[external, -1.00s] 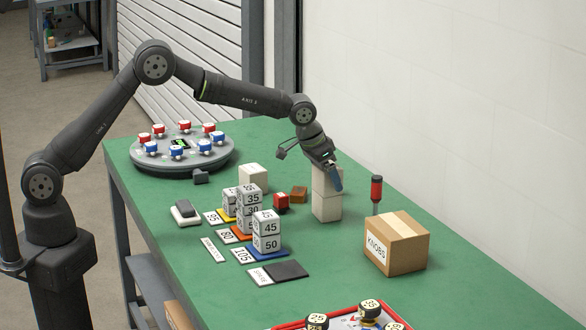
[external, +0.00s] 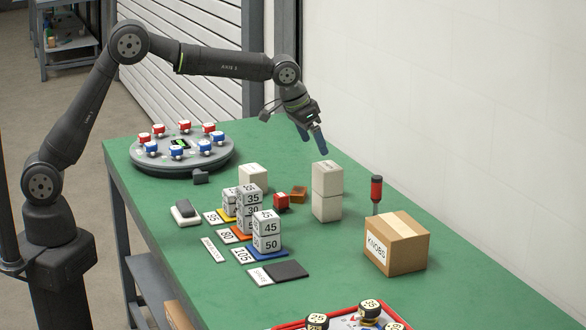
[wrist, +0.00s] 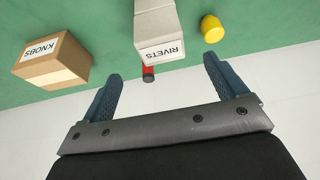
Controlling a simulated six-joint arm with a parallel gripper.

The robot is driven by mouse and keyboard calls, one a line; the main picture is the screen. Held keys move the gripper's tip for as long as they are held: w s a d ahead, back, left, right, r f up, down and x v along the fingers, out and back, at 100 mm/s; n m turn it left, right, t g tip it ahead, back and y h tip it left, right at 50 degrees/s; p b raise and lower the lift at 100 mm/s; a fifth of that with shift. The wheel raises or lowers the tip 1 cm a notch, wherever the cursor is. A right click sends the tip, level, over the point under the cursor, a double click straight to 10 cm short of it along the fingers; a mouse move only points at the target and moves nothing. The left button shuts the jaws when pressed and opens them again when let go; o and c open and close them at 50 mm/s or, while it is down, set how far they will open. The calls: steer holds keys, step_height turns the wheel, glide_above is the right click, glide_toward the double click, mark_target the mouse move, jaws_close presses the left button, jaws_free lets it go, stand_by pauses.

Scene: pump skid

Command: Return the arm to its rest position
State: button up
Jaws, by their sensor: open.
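My gripper (external: 313,139) is open and empty in the air, above and behind the stack of two white blocks. Its blue fingers (wrist: 160,88) are spread apart in the wrist view, with nothing between them. The upper white block (external: 327,175) sits on the lower white block (external: 326,206) on the green table. The stack also shows in the wrist view, with a RIVETS label (wrist: 161,51) on one block. My arm is raised and bent, reaching from its base at the left over the round device.
A round device with red and blue knobs (external: 182,158) stands at the table's far left. Numbered blocks (external: 266,235) stand on coloured mats. A KNOBS box (external: 397,243) and a red-handled tool (external: 376,190) are at the right. A yellow object (wrist: 212,29) shows in the wrist view.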

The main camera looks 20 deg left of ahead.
mark_target(327, 166)
steer(key=x, duration=1.2)
steer(key=shift+f, duration=0.15)
step_height(327, 166, up, 3)
steer(key=shift+f, duration=0.2)
steer(key=shift+r, duration=0.8)
